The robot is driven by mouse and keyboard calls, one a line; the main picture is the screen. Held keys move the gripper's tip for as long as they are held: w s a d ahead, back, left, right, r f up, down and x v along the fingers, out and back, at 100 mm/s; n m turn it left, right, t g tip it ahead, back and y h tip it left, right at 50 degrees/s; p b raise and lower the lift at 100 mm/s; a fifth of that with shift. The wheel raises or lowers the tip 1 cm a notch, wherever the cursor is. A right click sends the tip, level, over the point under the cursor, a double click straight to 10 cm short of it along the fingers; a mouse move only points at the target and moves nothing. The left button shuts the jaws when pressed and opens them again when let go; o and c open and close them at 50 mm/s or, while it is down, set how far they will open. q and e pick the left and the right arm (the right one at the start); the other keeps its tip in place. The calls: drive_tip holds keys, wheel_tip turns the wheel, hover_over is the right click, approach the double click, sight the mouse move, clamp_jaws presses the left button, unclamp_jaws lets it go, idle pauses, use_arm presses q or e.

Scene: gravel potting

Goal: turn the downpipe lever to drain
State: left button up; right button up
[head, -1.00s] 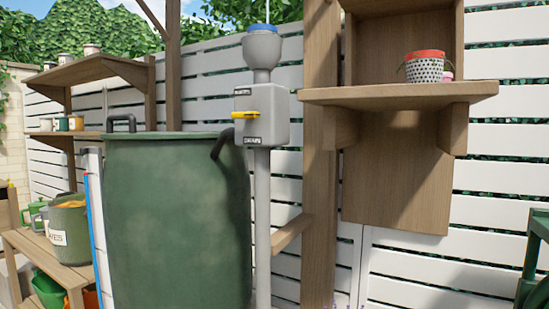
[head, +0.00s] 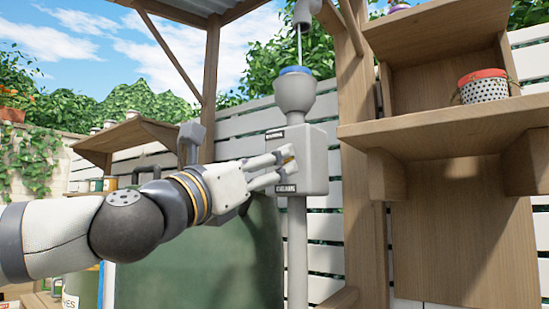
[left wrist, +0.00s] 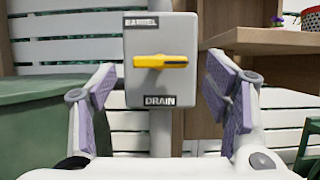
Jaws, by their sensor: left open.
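The grey downpipe box (head: 312,150) sits on a grey pipe below a funnel with a blue rim. In the left wrist view, its yellow lever (left wrist: 160,61) lies horizontal, between the BARREL label (left wrist: 141,21) above and the DRAIN label (left wrist: 160,101) below. My left gripper (head: 285,166) is in front of the box at lever height, with its fingers partly hiding the lever in the head view. In the left wrist view the left gripper (left wrist: 168,110) is open, its padded fingers spread on either side of the box. The lever is between them and apart from both. My right gripper is not in view.
The green barrel (head: 200,260) stands left of the pipe, behind my left arm. A wooden shelf (head: 450,119) juts out to the right, holding a dotted pot with a red rim (head: 484,87). A wooden post (head: 355,190) stands between the box and the shelf.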

use_arm(q)
drive_tip(key=x, duration=0.3)
drive_tip(key=shift+w+d, duration=0.15)
drive_tip(key=shift+w, duration=0.05)
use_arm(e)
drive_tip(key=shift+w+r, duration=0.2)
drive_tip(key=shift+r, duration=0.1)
use_arm(q)
drive_tip(key=shift+c, duration=0.2)
drive_tip(key=c, duration=1.1)
